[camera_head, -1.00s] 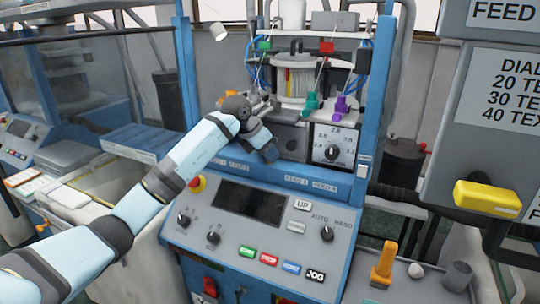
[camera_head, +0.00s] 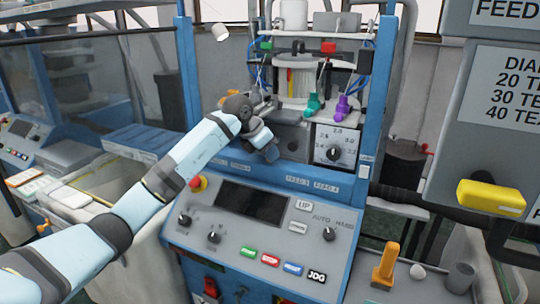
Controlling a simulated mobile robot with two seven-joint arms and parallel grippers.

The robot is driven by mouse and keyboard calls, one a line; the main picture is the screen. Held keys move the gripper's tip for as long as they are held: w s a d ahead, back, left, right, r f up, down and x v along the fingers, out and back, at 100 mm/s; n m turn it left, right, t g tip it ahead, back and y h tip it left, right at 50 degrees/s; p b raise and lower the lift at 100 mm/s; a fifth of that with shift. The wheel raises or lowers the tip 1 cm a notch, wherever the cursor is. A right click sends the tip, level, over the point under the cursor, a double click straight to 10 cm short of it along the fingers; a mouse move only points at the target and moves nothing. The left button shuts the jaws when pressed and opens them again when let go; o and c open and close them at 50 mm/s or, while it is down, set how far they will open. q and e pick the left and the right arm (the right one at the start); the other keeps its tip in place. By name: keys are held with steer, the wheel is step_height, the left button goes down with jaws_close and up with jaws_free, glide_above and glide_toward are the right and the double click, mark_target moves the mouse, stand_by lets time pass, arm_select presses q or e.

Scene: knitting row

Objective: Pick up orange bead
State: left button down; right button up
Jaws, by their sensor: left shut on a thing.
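My left gripper (camera_head: 262,103) is at the upper deck of the blue-framed knitting machine, left of the centre spool. It is small and partly hidden by my own wrist. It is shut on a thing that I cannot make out. A teal peg-like piece (camera_head: 314,105) and a purple one (camera_head: 342,107) stand to the right of the gripper. My right gripper is not in view.
The control panel (camera_head: 250,203) slopes below the arm. A dial (camera_head: 334,147) is right of the gripper. An orange upright handle (camera_head: 385,265) stands on the shelf at lower right, beside a white ball (camera_head: 417,271) and a grey cup (camera_head: 459,278). Blue posts flank the machine.

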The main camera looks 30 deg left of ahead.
arm_select(q)
steer(key=s+a+b, duration=0.1)
steer(key=s+a, duration=0.3)
steer(key=s, duration=0.3)
steer(key=s+a+b, duration=0.1)
steer(key=s+a, duration=0.4)
steer(key=s, duration=0.3)
steer(key=shift+s+b, duration=0.15)
steer(key=shift+b, duration=0.2)
